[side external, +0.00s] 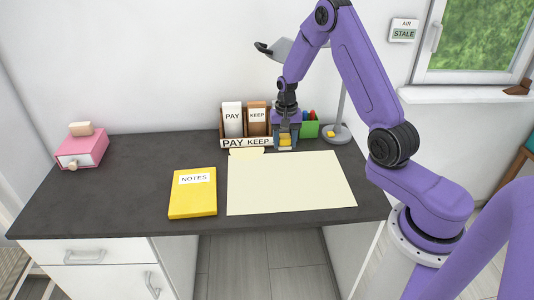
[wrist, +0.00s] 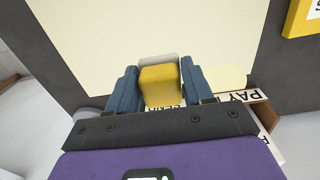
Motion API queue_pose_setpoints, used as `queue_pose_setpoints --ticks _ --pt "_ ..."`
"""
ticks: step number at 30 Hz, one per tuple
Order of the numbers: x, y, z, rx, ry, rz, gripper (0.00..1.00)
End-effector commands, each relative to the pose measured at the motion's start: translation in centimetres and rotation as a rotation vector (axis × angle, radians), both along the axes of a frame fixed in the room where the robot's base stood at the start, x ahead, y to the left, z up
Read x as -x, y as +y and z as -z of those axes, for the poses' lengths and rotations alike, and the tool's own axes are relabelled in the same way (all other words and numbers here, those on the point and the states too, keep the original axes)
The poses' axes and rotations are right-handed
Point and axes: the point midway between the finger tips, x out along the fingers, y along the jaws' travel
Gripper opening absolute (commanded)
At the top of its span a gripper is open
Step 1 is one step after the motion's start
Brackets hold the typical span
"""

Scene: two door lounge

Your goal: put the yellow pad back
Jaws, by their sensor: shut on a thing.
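A small, thick yellow pad (side external: 285,141) is between the fingers of my gripper (side external: 285,146), which is shut on it. The pad also shows in the wrist view (wrist: 160,86), squeezed between the two blue fingers (wrist: 160,88). A pale grey-white edge (wrist: 158,57) shows at its far side; I cannot tell whether it belongs to the pad. My gripper is low over the back edge of the cream desk mat (side external: 290,185), beside the PAY/KEEP organizer (side external: 234,143). I cannot tell whether the pad touches the surface. A larger yellow NOTES book (side external: 193,204) lies left of the mat.
A green box (side external: 310,129) with coloured items stands right behind my gripper. The desk lamp's base (side external: 337,134) is farther right, its head above. A pale flat piece (side external: 247,152) lies before the organizer. A pink box (side external: 81,150) is far left. The dark desk's left side (side external: 125,185) is clear.

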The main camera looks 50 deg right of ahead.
Motion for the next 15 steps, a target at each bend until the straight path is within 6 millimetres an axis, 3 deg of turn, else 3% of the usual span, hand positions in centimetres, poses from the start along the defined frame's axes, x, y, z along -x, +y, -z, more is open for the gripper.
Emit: queue_pose_setpoints --ticks 11,15 --pt "-5.6 -1.7 2.7 0.0 0.0 0.001 0.22" --pt "-7.1 -2.1 4.8 -0.001 0.002 0.001 0.22"
